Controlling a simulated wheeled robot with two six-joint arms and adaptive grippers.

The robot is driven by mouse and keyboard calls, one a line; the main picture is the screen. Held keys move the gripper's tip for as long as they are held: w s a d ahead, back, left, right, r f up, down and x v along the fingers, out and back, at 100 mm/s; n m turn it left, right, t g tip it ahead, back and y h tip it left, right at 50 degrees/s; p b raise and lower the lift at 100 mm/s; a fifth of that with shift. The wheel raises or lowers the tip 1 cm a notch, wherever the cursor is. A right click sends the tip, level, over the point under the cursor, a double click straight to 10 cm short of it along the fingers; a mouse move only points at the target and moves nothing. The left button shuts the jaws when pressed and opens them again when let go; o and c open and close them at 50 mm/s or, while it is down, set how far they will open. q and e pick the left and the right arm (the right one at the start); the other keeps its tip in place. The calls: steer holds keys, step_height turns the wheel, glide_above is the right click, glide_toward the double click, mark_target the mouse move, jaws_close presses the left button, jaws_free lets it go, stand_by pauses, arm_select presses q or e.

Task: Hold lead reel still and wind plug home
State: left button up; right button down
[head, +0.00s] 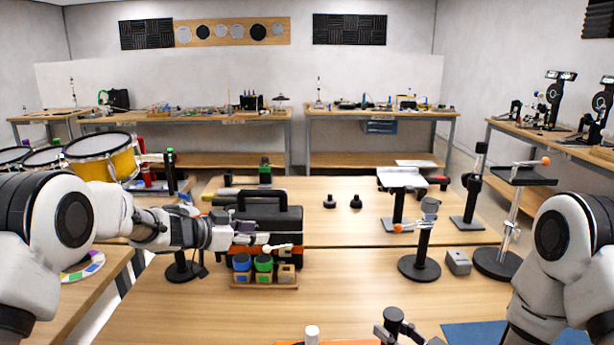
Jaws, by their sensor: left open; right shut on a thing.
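My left gripper (238,240) is open. It reaches in from the left, in front of the black case and above the table, with nothing seen between its fingers. My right gripper (408,336) is at the bottom edge, partly cut off by the frame. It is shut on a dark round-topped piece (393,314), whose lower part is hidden. Left of it, a white upright cylinder (312,334) stands by an orange strip (290,343), both cut off by the bottom edge. I cannot tell which of these parts are the lead reel and the plug.
A black case (288,222) stands behind a wooden rack (262,285) with blue and green pots. A black stand (420,265) with an orange-knobbed lever is right of centre. A grey block (458,263) and a larger stand (498,264) are further right.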

arm_select(q)
steer(key=s+d+f+m+g, duration=0.2)
steer(key=s+d+f+g, duration=0.1)
steer(key=s+f, duration=0.1)
steer(key=s+d+f+m+g+y, duration=0.1)
steer(key=s+d+f+m+g, duration=0.1)
steer(key=s, duration=0.4)
steer(key=s+d+f+m+g+y, duration=0.1)
steer(key=s+d+f+m+g, duration=0.2)
steer(key=s+d+f, duration=0.2)
steer(key=shift+s+f+g, duration=0.3)
steer(key=shift+s+g, duration=0.05)
steer(key=shift+g, duration=0.05)
steer(key=shift+s+f, duration=0.15)
steer(key=shift+f, duration=0.05)
steer(key=shift+x, duration=1.85)
jaws_close()
